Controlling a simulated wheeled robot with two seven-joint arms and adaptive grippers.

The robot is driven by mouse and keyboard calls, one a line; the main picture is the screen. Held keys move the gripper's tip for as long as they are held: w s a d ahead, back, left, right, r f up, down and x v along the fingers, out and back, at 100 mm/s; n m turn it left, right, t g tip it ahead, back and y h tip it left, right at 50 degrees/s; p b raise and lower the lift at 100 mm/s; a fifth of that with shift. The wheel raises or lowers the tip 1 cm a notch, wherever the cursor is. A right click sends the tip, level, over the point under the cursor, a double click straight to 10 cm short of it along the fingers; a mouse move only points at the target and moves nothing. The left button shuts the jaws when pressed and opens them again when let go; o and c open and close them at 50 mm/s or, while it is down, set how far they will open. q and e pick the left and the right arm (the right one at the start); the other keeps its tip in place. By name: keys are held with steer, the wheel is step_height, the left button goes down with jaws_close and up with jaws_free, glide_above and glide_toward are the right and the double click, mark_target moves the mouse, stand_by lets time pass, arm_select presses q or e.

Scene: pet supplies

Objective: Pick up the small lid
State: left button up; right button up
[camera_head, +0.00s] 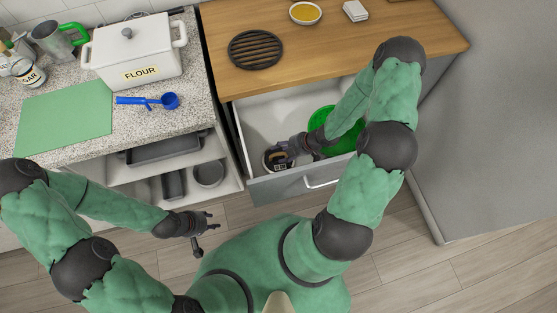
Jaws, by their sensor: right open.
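An open drawer (248,188) under the wooden counter holds a small round item with a pale rim (266,167), which may be the small lid; my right gripper covers much of it. My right gripper (279,157) is open and reaches down into the drawer over this item. I cannot tell whether they touch. A larger green round piece (320,117) lies behind my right forearm in the same drawer, partly hidden. My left gripper (207,232) is open and empty, in front of the shelves and well left of the drawer.
The drawer's front wall and handle (322,183) stand out toward me. Shelves with dark pans (208,173) are at the left. The stone counter bears a flour container (136,50), blue scoop (168,101) and green mat (63,116). A trivet (255,50) lies on the wooden counter.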

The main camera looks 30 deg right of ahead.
steer(key=x, duration=0.2)
steer(key=shift+w+a+f+b, duration=0.15)
steer(key=shift+f+b, duration=0.1)
steer(key=shift+b, duration=0.1)
jaws_close()
steer(key=shift+r, duration=0.15)
step_height(320, 180, up, 10)
steer(key=p, duration=0.4)
steer(key=shift+p, duration=0.3)
